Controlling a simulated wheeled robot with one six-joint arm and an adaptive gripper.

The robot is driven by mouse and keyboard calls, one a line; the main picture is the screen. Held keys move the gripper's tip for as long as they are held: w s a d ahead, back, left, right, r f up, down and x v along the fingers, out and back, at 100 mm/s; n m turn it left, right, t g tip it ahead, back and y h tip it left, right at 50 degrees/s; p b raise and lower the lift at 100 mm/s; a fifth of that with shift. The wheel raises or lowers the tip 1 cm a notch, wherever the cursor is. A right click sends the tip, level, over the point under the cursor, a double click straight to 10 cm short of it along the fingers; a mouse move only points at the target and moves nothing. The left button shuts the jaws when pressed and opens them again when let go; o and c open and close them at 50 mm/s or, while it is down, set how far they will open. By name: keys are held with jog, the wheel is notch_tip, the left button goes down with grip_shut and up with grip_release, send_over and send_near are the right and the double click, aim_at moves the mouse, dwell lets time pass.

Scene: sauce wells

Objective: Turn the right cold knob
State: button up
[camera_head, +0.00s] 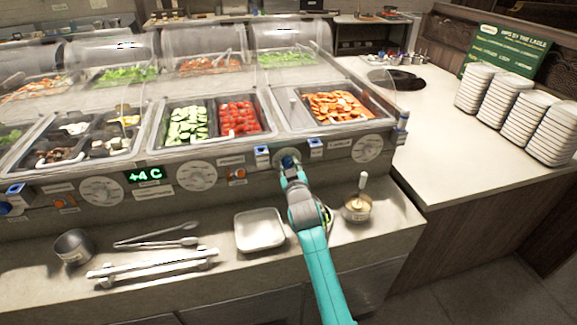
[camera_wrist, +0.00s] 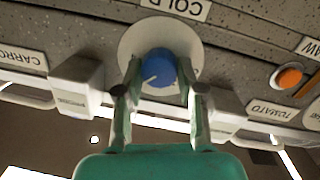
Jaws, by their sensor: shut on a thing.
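The right cold knob is a blue round knob (camera_wrist: 159,68) with a white pointer line, on a pale round plate (camera_wrist: 126,46) under a "COLD" label (camera_wrist: 180,8) in the wrist view. The pointer line aims toward the lower left there. My gripper (camera_wrist: 161,88) has one finger on each side of the knob and is shut on it. In the head view my gripper (camera_head: 289,165) reaches the front panel of the salad bar (camera_head: 225,158), and it mostly hides the knob.
Blue-marked label holders flank the knob. A white tray (camera_head: 259,229), a sauce cup with a spoon (camera_head: 357,207), tongs (camera_head: 157,241) and a metal cup (camera_head: 73,246) stand on the ledge below. Plate stacks (camera_head: 516,100) stand on the right counter.

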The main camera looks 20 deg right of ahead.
jog(key=shift+f+m, duration=0.1)
jog(key=shift+m, duration=0.3)
jog(key=o, duration=1.1)
jog(key=shift+o, duration=0.2)
jog(key=s, duration=1.2)
jog(key=shift+a+r, duration=0.4)
jog(key=shift+r, duration=0.05)
